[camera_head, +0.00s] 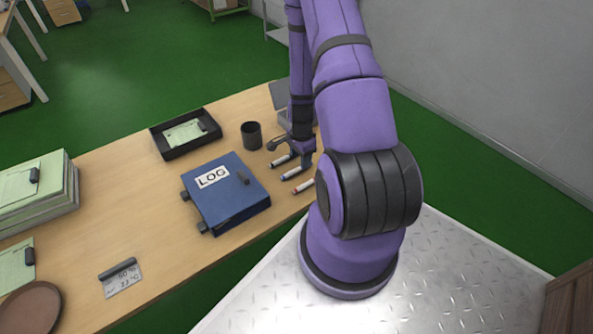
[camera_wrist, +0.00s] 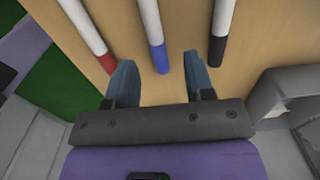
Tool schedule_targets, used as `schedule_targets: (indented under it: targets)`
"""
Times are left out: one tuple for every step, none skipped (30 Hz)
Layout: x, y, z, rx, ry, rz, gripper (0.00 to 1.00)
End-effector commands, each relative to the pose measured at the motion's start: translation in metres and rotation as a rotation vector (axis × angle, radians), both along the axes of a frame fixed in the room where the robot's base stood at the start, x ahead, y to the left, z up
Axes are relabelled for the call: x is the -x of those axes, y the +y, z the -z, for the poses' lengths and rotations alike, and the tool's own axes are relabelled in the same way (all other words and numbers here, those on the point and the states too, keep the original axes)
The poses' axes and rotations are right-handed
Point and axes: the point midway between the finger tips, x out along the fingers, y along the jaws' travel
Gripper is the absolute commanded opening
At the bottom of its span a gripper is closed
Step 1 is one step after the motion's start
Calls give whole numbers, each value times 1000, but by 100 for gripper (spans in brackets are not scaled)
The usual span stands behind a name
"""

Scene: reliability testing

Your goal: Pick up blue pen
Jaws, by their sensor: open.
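The blue pen (camera_wrist: 152,25) has a white barrel and a blue end, and lies on the table between two other pens. In the wrist view its blue end points toward my gripper (camera_wrist: 160,68), between the lines of the two fingers. My gripper is open, with nothing between its fingertips that I can make out as held. In the head view the blue pen (camera_head: 296,173) is the middle of three, and my gripper (camera_head: 289,152) hangs over the pens. How high the fingertips are above the table is hard to tell.
A red-ended pen (camera_wrist: 85,28) lies left of the blue one, and a dark-ended pen (camera_wrist: 222,25) lies right. A dark cup (camera_head: 251,135), a blue LOG binder (camera_head: 228,195) and a black tray (camera_head: 163,145) stand nearby on the wooden table (camera_head: 150,205).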

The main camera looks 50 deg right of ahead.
Motion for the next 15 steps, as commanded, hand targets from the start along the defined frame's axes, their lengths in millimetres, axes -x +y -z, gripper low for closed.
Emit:
schedule_targets:
  targets:
    - [2,0,8,-1,2,1,48]
    - [3,-1,12,-2,3,1,48]
    - [4,-1,17,-3,2,0,48]
    - [5,-1,21,-3,2,0,48]
    - [4,-1,24,-2,1,0,48]
    - [4,-1,28,-1,2,0,48]
    - [4,-1,31,-1,2,0,48]
    - [4,-1,34,-1,2,0,48]
    - [4,-1,36,-1,1,0,48]
    - [4,-2,37,-1,1,0,48]
    - [4,-2,39,0,1,0,48]
    - [4,-2,40,0,0,0,48]
    - [4,-2,40,0,0,0,48]
    - [4,-2,40,0,0,0,48]
    - [4,-2,40,0,0,0,48]
